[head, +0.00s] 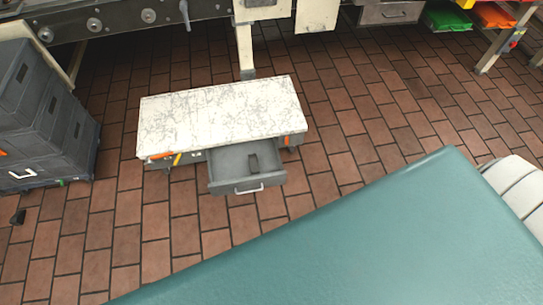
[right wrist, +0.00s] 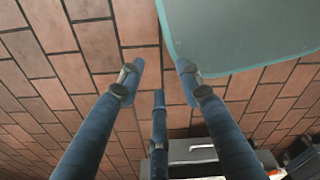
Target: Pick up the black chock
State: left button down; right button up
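In the head view, a small black object that looks like a chock (head: 17,217) lies on the tiled floor at the far left, in front of the dark crates. Another small dark block (head: 253,162) sits inside the open grey drawer (head: 225,177) of a low cabinet; I cannot tell for certain which is the black chock. My right gripper (right wrist: 159,72) shows in the right wrist view with its blue fingers spread apart and nothing between them. Bare floor tiles show beyond its fingertips. My left gripper is in neither view.
The low cabinet has a white marble-patterned top (head: 220,112). Dark grey crates (head: 32,120) are stacked at the left. A machine (head: 130,20) stands along the back, with green (head: 447,17) and orange (head: 493,15) items at the back right. Floor between is clear.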

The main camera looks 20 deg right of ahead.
aim_at(18, 219)
jog(key=k+j+z, duration=0.1)
jog(key=k+z, duration=0.15)
jog(key=z, duration=0.2)
jog(key=u, duration=1.9)
jog(key=i+j+u, duration=0.15)
jog(key=i+u, duration=0.15)
jog(key=i, duration=0.2)
jog(key=i+j+u, duration=0.1)
jog(key=i+u, duration=0.2)
jog(key=i, duration=0.2)
jog(key=i+z, duration=0.1)
jog(key=i, duration=0.5)
jog(key=i+j+z, duration=0.1)
jog(key=i, duration=0.5)
jog(key=i+j, duration=0.2)
jog(key=i, duration=0.4)
jog(key=l+z, duration=0.05)
